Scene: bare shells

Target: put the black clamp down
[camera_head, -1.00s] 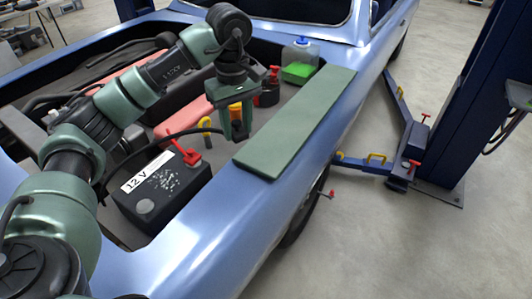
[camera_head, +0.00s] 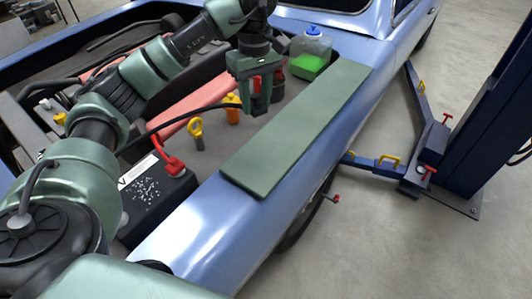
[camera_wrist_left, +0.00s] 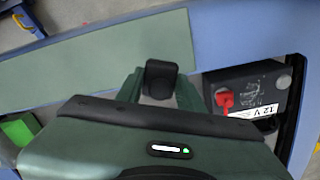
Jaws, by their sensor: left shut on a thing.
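My left gripper (camera_head: 262,106) is shut on the black clamp (camera_head: 261,99). It is held at the engine bay side of the green mat (camera_head: 290,130), and the clamp's black cable trails left. In the left wrist view the clamp (camera_wrist_left: 161,72) sits between the green fingers, its tip overlapping the edge of the mat (camera_wrist_left: 90,62). I cannot tell how high above the mat it is. The mat lies bare along the blue fender. My right gripper is not in view.
The 12 V battery (camera_head: 150,198) with a red clamp (camera_head: 172,164) stands at the near left. A yellow ring-handled dipstick (camera_head: 196,130), an orange cap (camera_head: 233,110) and a clear bottle with green fluid (camera_head: 311,60) are in the bay. A blue lift post (camera_head: 490,110) stands right.

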